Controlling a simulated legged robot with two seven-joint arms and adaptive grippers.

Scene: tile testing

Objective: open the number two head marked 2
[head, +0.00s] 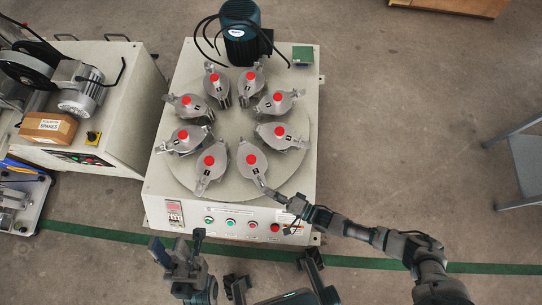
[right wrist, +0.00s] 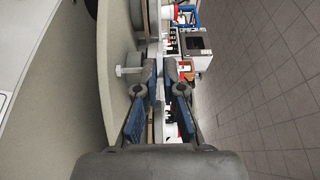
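Several grey clamp-like heads with red round tops stand in a ring on the round turntable (head: 232,128). Their marks are too small to read surely, so I cannot tell which is number 2. The front right head (head: 252,160) points its thin front end toward my right gripper (head: 276,196). The gripper is at or very near that end; contact is unclear. In the right wrist view its blue-padded fingers (right wrist: 162,78) are close together with a narrow gap, and what lies between them is unclear. My left gripper (head: 178,243) is open and empty, low in front of the machine.
The white machine base (head: 160,190) has a front panel with coloured buttons (head: 230,222). A blue motor (head: 240,32) with black hoses stands at its back. A second machine (head: 125,115) with a cardboard box (head: 48,128) is at left. Floor at right is mostly clear, with a grey stand (head: 526,165).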

